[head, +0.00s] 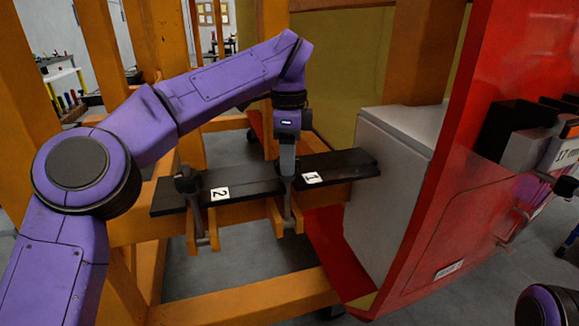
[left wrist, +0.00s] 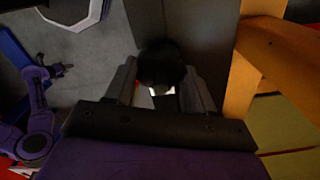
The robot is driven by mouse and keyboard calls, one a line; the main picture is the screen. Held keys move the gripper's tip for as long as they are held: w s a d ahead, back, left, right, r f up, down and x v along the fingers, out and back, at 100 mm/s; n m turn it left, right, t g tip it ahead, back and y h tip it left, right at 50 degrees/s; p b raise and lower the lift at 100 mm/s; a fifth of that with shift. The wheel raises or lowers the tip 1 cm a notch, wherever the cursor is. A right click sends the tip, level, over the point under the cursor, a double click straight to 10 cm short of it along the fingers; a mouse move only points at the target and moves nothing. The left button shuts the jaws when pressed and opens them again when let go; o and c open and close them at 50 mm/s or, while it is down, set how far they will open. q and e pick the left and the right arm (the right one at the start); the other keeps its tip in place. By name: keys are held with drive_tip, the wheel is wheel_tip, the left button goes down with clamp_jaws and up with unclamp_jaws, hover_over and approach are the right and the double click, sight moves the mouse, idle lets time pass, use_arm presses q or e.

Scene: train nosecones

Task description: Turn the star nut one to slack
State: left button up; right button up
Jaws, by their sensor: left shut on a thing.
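My left gripper (head: 287,165) points down at the black clamp plate beside the label 1 (head: 312,178). In the left wrist view the left gripper (left wrist: 160,95) has its two grey fingers on either side of a dark round knob, star nut one (left wrist: 160,64), and is shut on it. The knob's star shape is too dark to make out. In the head view the gripper hides most of this nut. Below it, the clamp's threaded bolt and fork (head: 290,212) hang under the plate. My right gripper is out of view.
A second dark nut (head: 186,181) stands left of the label 2 (head: 219,194) on the same orange beam. Orange frame posts (head: 160,275) surround the area. A white box (head: 395,190) and a red nosecone panel (head: 450,200) stand to the right.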

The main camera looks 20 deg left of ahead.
use_arm(q)
drive_tip(key=n+b, duration=0.2)
drive_tip(key=n, duration=0.1)
drive_tip(key=shift+f, duration=0.3)
drive_tip(key=shift+r+n+b, duration=0.1)
drive_tip(key=shift+n+b, duration=0.25)
drive_tip(key=shift+n, duration=0.25)
drive_tip(key=o, duration=1)
drive_tip(key=shift+a, duration=0.1)
drive_tip(key=shift+o, duration=0.3)
drive_tip(key=shift+a, duration=0.1)
drive_tip(key=shift+r, duration=0.3)
wheel_tip(320, 180, up, 10)
drive_tip(key=p, duration=0.7)
drive_tip(key=shift+r, duration=0.1)
